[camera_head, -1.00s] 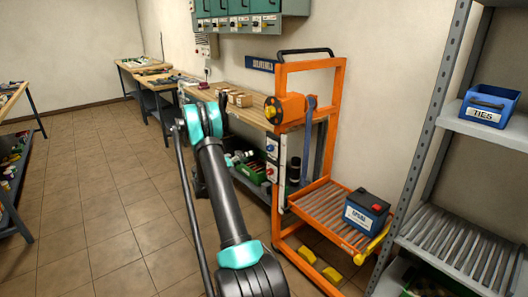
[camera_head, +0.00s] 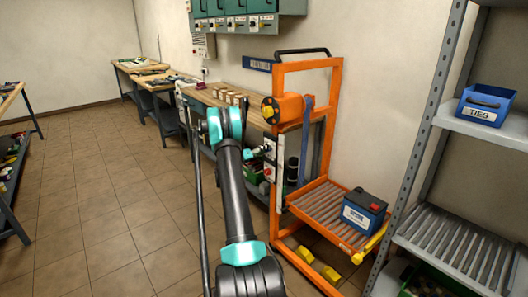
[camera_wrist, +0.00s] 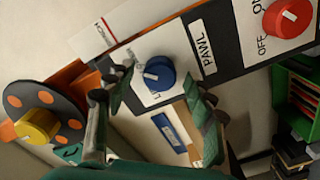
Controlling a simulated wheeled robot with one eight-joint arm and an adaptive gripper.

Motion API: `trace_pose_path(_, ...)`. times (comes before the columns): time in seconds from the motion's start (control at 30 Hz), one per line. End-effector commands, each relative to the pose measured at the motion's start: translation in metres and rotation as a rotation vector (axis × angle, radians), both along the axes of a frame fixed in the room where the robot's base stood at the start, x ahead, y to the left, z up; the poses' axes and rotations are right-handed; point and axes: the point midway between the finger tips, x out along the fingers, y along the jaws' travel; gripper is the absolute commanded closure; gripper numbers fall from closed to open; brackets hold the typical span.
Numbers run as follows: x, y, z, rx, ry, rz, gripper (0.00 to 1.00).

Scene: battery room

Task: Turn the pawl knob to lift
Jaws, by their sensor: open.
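The blue pawl knob (camera_wrist: 160,72) has a white pointer line and sits on a white plate of the control panel, beside the PAWL label (camera_wrist: 203,47). A letter "L" shows at the plate's edge; the other markings are partly hidden. In the wrist view my gripper (camera_wrist: 155,88) is open, with one finger on each side of the knob. I cannot tell whether the fingers touch it. In the head view the panel (camera_head: 274,178) is on the orange lift's near post, with my gripper (camera_head: 258,152) close in front and partly hidden by my arm.
A red OFF-marked knob (camera_wrist: 289,17) is near the pawl knob. A dark disc with orange dots and a yellow hub (camera_wrist: 38,126) is at the left. A blue battery (camera_head: 363,212) stands on the lift's roller tray (camera_head: 322,210). Grey shelving (camera_head: 455,240) is at the right.

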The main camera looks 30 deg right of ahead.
Motion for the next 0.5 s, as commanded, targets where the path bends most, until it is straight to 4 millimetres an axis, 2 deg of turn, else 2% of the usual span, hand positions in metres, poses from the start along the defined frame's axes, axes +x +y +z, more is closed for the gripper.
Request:
trace_pose_path(0.13, 0.0, 0.0002, 0.0, 0.0, 0.0, 0.0, 0.47)
trace_pose_path(0.5, 0.0, 0.0005, -0.0001, 0.0, 0.0, 0.0, 0.93)
